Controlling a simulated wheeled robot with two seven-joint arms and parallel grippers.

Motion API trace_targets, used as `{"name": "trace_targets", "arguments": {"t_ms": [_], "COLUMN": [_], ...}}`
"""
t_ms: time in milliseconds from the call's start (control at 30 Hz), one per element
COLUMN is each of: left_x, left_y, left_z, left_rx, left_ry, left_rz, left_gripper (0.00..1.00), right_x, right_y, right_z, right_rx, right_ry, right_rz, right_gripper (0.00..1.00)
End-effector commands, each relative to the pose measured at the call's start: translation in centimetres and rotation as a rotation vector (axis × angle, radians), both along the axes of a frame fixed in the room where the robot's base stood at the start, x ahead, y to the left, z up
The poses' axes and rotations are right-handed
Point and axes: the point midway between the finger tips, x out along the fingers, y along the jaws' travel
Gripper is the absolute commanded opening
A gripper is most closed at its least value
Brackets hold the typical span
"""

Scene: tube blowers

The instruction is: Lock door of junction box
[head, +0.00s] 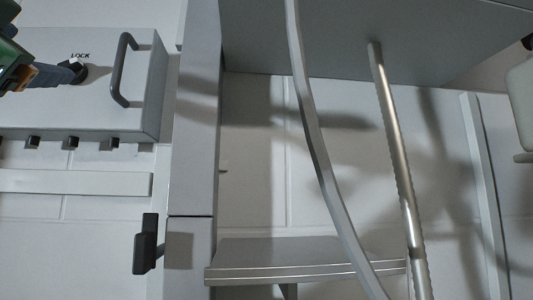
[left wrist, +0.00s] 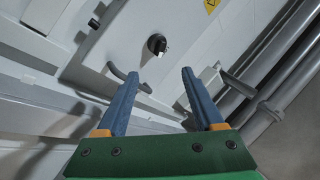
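The junction box (head: 140,100) is a pale grey box at the upper left of the head view. Its front carries a "LOCK" label and a dark bar handle (head: 122,70), also seen in the left wrist view (left wrist: 127,78). The door looks flush with the box. In the left wrist view a round black lock knob (left wrist: 157,44) sits on the door, beyond the fingertips. My left gripper (left wrist: 160,76) is open and empty, its blue fingers apart and pointing toward the knob. In the head view its fingers (head: 62,74) overlap the knob area, just under the label.
A grey post (head: 198,110) stands right of the box, with a small black bracket (head: 146,243) low beside it. A curved rail (head: 318,150) and a metal rod (head: 395,140) cross the middle. A yellow warning label (left wrist: 211,5) shows in the left wrist view, with pipes (left wrist: 265,118) at right.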

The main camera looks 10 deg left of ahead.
Motion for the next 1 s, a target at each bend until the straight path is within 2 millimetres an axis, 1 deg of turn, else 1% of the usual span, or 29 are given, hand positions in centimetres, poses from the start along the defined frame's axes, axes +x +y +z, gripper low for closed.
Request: {"name": "trace_targets", "arguments": {"t_ms": [33, 100, 200, 300, 367, 533, 600, 700, 967, 1000], "left_x": [0.2, 0.5, 1.0, 1.5, 2.2, 5.2, 6.2, 7.0, 7.2, 7.2], "left_y": [0.7, 1.6, 2.6, 3.0, 3.4, 4.8, 5.3, 5.8, 5.9, 5.9], "left_z": [2.4, 2.8, 2.7, 2.6, 3.0, 4.4, 4.6, 4.8, 4.6, 4.5], "left_rx": [-0.207, -0.493, -0.771, -0.894, -0.910, -0.908, -0.907, -0.904, -0.902, -0.901], "left_ry": [-0.112, -0.250, -0.374, -0.421, -0.428, -0.426, -0.427, -0.428, -0.431, -0.430], "left_rz": [-0.153, -0.339, -0.500, -0.564, -0.569, -0.567, -0.566, -0.567, -0.568, -0.568], "left_gripper": [0.69, 0.69, 0.69, 0.69, 0.69, 0.69, 0.69, 0.69, 0.69, 0.58], "right_x": [0.0, 0.0, -0.1, -0.1, -0.1, -0.1, -0.2, -0.2, -0.2, -0.2], "right_y": [-0.1, -0.1, -0.1, -0.1, -0.1, -0.3, -0.3, -0.3, -0.3, -0.3], "right_z": [3.0, 4.2, 5.0, 5.4, 6.0, 8.4, 9.1, 9.5, 9.3, 9.3], "right_rx": [-0.001, -0.001, -0.001, -0.001, -0.002, -0.004, -0.005, -0.005, -0.005, -0.005], "right_ry": [0.001, 0.001, 0.002, 0.002, 0.002, 0.003, 0.003, 0.003, 0.003, 0.003], "right_rz": [0.000, 0.001, 0.001, 0.001, 0.001, 0.002, 0.002, 0.002, 0.002, 0.002], "right_gripper": [0.00, 0.00, 0.00, 0.00, 0.00, 0.00, 0.00, 0.00, 0.00, 0.00]}}
